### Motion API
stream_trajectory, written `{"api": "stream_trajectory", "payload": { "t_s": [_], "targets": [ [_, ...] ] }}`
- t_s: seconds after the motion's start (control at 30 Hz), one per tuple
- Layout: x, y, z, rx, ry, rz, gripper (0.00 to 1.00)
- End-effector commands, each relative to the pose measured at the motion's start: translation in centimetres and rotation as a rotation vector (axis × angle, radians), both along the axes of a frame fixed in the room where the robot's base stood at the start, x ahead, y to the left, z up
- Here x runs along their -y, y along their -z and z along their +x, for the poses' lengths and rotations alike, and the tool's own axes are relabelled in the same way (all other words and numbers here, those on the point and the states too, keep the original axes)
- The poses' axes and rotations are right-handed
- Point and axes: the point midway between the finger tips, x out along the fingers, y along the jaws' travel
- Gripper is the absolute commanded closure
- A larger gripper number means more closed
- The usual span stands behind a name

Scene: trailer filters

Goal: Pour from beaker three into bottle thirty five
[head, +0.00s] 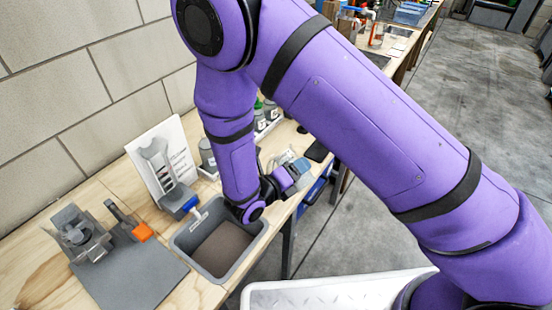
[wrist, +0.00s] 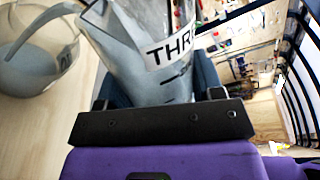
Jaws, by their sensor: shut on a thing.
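Beaker three (wrist: 152,55) is a clear beaker with a label starting "THR" and grey-blue contents in the wrist view. My gripper (wrist: 160,96) is shut on it. In the head view my gripper (head: 284,180) is low over the bench's front edge, right of the grey bin, partly hidden by my wrist. Small bottles (head: 264,116) stand farther back on the bench, partly behind my arm. Their labels are too small to read, so I cannot tell which is bottle thirty five.
Another beaker (wrist: 38,50) with similar contents stands on the wooden bench in the wrist view. A grey bin (head: 182,248) with brown contents is below my forearm. A white stand card (head: 160,150), a blue-handled brush (head: 190,204) and a grey mat (head: 135,280) are to the left.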

Motion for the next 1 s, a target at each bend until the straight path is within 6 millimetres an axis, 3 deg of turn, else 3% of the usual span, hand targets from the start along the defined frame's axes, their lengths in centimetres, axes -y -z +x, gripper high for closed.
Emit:
{"api": "stream_trajectory", "payload": {
  "t_s": [1.0],
  "targets": [
    [-0.01,-0.59,0.03,-0.061,0.001,-0.047,0.73]
  ]
}}
